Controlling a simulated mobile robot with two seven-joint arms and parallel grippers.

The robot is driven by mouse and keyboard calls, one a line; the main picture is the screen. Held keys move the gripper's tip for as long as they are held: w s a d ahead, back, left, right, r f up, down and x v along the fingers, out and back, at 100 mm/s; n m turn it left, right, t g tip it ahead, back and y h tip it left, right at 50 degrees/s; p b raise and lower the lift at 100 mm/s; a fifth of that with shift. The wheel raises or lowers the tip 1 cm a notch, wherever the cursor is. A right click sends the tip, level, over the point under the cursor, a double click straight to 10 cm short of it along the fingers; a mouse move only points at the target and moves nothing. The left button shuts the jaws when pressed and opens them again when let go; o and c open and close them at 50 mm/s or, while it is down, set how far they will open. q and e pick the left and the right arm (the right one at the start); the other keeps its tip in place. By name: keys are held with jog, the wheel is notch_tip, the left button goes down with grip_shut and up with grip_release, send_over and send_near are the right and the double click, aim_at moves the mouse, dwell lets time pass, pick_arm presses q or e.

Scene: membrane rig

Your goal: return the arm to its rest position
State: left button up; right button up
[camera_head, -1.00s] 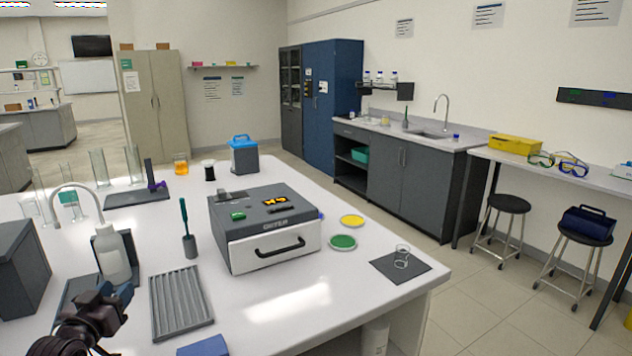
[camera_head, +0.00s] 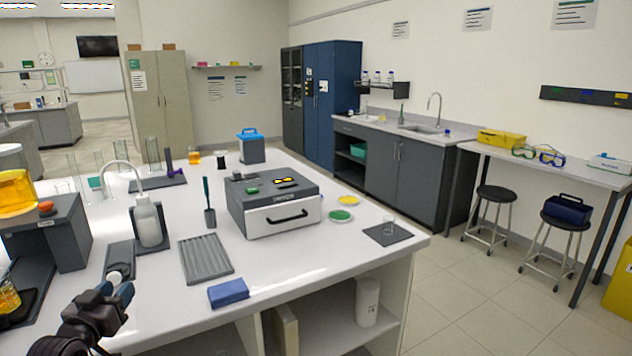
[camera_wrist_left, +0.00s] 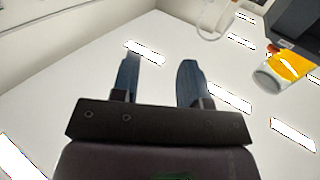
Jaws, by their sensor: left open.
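My left gripper (camera_head: 116,291) is at the lower left of the head view, by the near left edge of the white lab bench (camera_head: 290,276). In the left wrist view the two dark blue fingers of this gripper (camera_wrist_left: 160,80) stand apart with nothing between them. A white surface shows beyond them. In the head view a small dark grey pad with a white round piece (camera_head: 119,272) lies just behind the fingertips. I cannot tell whether they touch. My right gripper is not in view.
Close by are a grey stand (camera_head: 62,232) with an orange vessel (camera_head: 14,193), a wash bottle (camera_head: 147,222), a ribbed grey tray (camera_head: 206,262) and a blue block (camera_head: 229,292). A grey-and-white dryer box (camera_head: 275,219) stands behind. Tiled floor (camera_head: 470,300) is open at right.

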pick_arm(q)
jog(key=s+d+f+m+g, duration=0.1)
jog(key=s+d+f, duration=0.4)
jog(key=f, duration=0.2)
jog(key=s+d+f+m+g, duration=0.1)
jog(key=s+d+f+g, duration=0.1)
jog(key=s+d+f, duration=0.4)
jog(key=s+d+f+g, duration=0.1)
jog(key=s+d+f, duration=0.1)
jog(key=s+f, duration=0.4)
jog(key=s+d+f+g, duration=0.2)
jog(key=s+f, duration=0.4)
jog(key=s, duration=0.4)
jog(key=shift+s+d+f+n, duration=0.2)
jog(key=shift+d+f+n, duration=0.1)
jog(key=shift+d, duration=0.05)
